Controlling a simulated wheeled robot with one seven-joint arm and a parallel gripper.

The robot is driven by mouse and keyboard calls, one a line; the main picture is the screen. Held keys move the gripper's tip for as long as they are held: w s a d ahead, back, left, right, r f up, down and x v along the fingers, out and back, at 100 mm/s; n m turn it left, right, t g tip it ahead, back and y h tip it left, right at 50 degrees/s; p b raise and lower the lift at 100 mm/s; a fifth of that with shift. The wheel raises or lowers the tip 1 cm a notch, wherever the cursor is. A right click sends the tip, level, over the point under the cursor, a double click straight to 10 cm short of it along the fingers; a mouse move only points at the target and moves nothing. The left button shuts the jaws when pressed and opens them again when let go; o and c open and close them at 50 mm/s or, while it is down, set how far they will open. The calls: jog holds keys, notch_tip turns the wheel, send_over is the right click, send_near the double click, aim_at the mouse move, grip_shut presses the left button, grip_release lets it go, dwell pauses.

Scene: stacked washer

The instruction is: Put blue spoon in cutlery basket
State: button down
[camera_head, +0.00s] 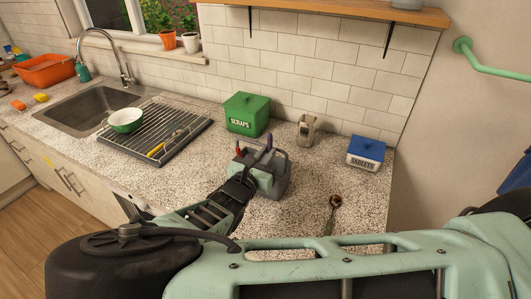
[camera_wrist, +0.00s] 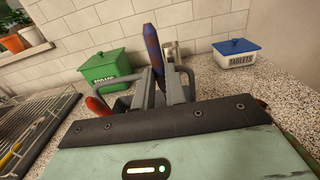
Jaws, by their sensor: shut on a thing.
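The grey cutlery basket (camera_head: 275,182) stands on the speckled counter, right of the drying rack. My gripper (camera_head: 248,178) is at the basket, on its near left side, and partly hides it. In the wrist view my gripper (camera_wrist: 154,88) is shut on the blue spoon (camera_wrist: 152,45), whose blue handle with reddish marks points up, slightly tilted. The spoon also shows as a purple-blue tip (camera_head: 269,143) above the basket in the head view. Its lower end is hidden, so I cannot tell how deep it sits. A red handle (camera_wrist: 97,106) shows at the basket's left side.
A green scraps box (camera_head: 247,114), a beige holder (camera_head: 306,130) and a blue-lidded tablets box (camera_head: 366,152) stand behind, near the wall. A dark spoon (camera_head: 334,207) lies at the right. The drying rack (camera_head: 165,135) holds a green bowl (camera_head: 126,121).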

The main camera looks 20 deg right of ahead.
jog(key=shift+f, duration=0.1)
jog(key=c, duration=1.4)
grip_release()
jog(key=shift+o, duration=0.2)
jog(key=p+v, duration=0.1)
jog(key=v, duration=1.6)
jog(key=shift+s+a, duration=0.15)
